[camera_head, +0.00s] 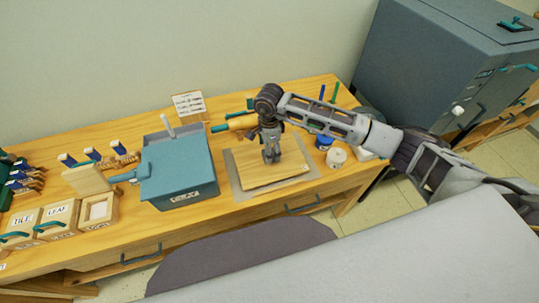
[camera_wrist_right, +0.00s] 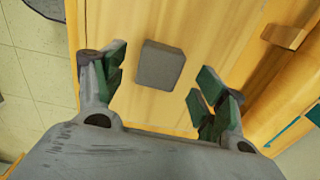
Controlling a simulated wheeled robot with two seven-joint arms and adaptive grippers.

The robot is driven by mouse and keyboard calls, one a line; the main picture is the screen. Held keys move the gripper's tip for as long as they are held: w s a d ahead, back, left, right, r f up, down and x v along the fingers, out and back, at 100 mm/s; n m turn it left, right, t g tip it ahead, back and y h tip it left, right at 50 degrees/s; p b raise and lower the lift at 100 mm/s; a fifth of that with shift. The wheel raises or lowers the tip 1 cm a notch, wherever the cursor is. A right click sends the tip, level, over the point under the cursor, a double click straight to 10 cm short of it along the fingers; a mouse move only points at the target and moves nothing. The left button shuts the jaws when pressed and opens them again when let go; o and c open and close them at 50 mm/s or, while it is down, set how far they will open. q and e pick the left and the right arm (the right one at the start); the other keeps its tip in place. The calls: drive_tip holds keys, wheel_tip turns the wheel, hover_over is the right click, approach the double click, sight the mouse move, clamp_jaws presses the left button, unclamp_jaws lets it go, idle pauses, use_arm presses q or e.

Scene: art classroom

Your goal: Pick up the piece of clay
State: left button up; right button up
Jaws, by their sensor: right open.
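A small grey block of clay (camera_wrist_right: 161,66) lies on a light wooden surface in the right wrist view. It lies between and beyond the spread fingers, and neither finger touches it. My right gripper (camera_head: 271,157) is open and empty, pointing down over the wooden board (camera_head: 262,181) in the head view. In the head view the clay cannot be made out; the gripper seems to cover it. My left gripper is not in view.
A blue-grey box (camera_head: 178,170) stands left of the board. A wooden rolling pin (camera_head: 240,123) lies behind it. A white roll (camera_head: 336,157) and a blue pot (camera_head: 323,142) stand to its right. Labelled wooden boxes (camera_head: 58,216) are at the far left.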

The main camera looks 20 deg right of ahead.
drive_tip(key=shift+f, duration=1.35)
drive_tip(key=shift+d+f, duration=0.1)
drive_tip(key=shift+f, duration=0.2)
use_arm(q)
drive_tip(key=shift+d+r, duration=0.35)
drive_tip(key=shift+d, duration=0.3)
use_arm(e)
drive_tip(key=c, duration=1.2)
